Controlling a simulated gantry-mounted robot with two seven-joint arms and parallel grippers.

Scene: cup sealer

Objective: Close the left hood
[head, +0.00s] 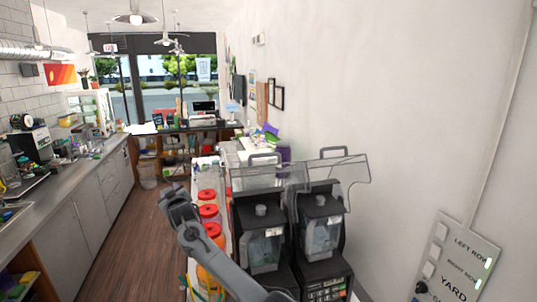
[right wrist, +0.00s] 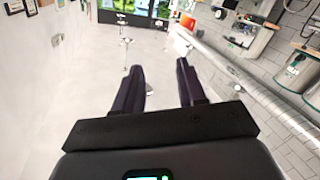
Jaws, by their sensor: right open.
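Two black machines stand side by side in the head view. The left hood (head: 272,180), a smoky see-through cover with a handle on top, appears raised above the left machine (head: 258,225). The right hood (head: 352,170) looks raised too, above the right machine (head: 318,222). One of my grey arm links crosses the lower middle of the head view, left of the left machine and apart from its hood; I cannot tell which arm it belongs to. My right gripper (right wrist: 161,88) is open and empty in the right wrist view. I see no left gripper fingers.
Bottles with red lids (head: 209,211) stand in a row left of the machines. A white wall is close on the right, with a labelled switch panel (head: 456,262). A long counter (head: 60,185) lines the left side. The floor (head: 125,230) between is clear.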

